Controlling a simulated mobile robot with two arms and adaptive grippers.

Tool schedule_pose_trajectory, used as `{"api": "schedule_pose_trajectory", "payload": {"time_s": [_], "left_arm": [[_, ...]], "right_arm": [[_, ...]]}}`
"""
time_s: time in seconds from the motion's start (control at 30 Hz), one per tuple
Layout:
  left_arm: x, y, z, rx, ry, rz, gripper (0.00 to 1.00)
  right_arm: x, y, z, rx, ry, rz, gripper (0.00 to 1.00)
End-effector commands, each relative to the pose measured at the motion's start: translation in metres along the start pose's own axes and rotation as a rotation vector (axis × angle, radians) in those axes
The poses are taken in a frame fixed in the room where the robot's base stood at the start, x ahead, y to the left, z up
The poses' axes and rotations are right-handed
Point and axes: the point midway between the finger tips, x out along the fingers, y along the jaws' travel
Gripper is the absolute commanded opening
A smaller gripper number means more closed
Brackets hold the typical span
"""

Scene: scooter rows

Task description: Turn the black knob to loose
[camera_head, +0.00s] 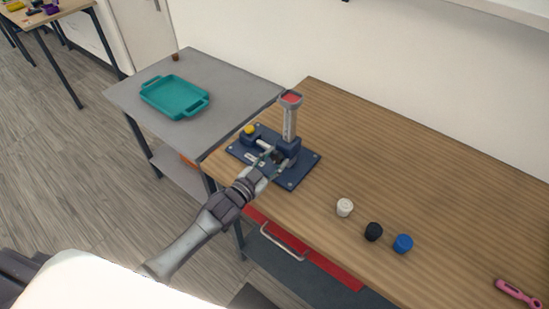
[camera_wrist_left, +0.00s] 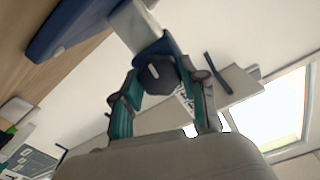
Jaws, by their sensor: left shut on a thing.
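A clamp fixture with a blue base plate (camera_head: 292,184), a grey upright post (camera_head: 290,122) with a red top and a yellow knob (camera_head: 249,130) stands on the wooden table. My left gripper (camera_head: 271,161) reaches it from the front left. In the left wrist view the black knob (camera_wrist_left: 157,77) is faceted and sits at the fixture's blue block, between the fingers of my left gripper (camera_wrist_left: 161,79). The gripper is shut on the knob. In the head view the knob is mostly hidden by the gripper. My right gripper is not in view.
A white cap (camera_head: 344,207), a black cap (camera_head: 373,231) and a blue cap (camera_head: 403,243) lie on the wooden table (camera_head: 420,185), right of the fixture. A pink tool (camera_head: 518,292) lies farther right. A teal tray (camera_head: 174,97) is on the grey table (camera_head: 229,88).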

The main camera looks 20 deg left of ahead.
Motion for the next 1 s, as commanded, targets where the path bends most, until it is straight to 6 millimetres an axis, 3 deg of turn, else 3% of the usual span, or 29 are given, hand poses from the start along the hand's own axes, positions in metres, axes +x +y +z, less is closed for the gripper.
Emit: {"api": "schedule_pose_trajectory", "payload": {"time_s": [0.43, 1.0], "left_arm": [[-0.0008, 0.0004, 0.0021, -0.291, -0.005, 0.001, 0.08], [-0.0008, 0.0006, 0.0024, -0.362, -0.005, 0.001, 0.08]], "right_arm": [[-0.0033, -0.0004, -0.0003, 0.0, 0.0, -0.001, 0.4], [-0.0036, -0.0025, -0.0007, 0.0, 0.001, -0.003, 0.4]]}}
